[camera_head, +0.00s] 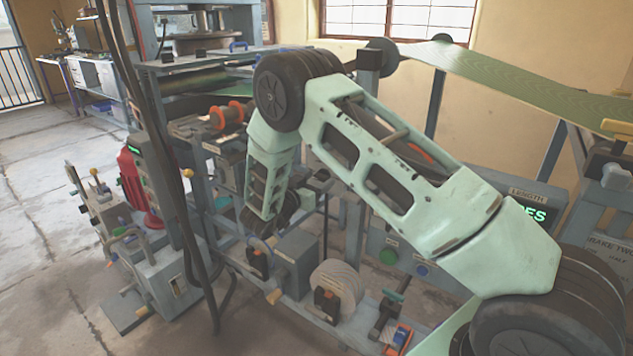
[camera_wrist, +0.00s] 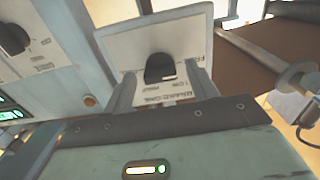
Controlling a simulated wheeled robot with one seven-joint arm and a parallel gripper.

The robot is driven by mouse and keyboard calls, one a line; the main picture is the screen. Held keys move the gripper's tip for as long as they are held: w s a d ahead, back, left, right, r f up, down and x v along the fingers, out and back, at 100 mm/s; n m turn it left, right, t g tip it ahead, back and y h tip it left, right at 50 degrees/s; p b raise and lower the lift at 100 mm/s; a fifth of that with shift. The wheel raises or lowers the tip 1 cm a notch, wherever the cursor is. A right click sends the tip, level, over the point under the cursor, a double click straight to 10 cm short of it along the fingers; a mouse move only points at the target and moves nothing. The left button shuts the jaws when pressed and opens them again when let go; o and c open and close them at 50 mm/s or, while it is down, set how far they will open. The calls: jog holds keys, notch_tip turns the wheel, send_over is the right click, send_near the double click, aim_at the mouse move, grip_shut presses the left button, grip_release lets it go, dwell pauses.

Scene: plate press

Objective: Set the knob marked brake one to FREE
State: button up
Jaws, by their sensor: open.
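The brake one knob (camera_wrist: 160,69) is a dark knob on a pale plate (camera_wrist: 122,49) in the wrist view. Its lettering is upside down in that view and reads BRAKE ONE, with smaller position labels beside the knob. Which label the knob points at I cannot tell. My gripper (camera_wrist: 162,78) is open, with one grey finger on each side of the knob in the picture. Whether the fingers touch it I cannot tell. In the head view my arm hides this knob, and I cannot make out my fingertips.
Another dark knob (camera_wrist: 14,38) sits on a panel at the left of the wrist view. A metal rod (camera_wrist: 292,77) is at the right.

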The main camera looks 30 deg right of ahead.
jog(key=v, duration=1.7)
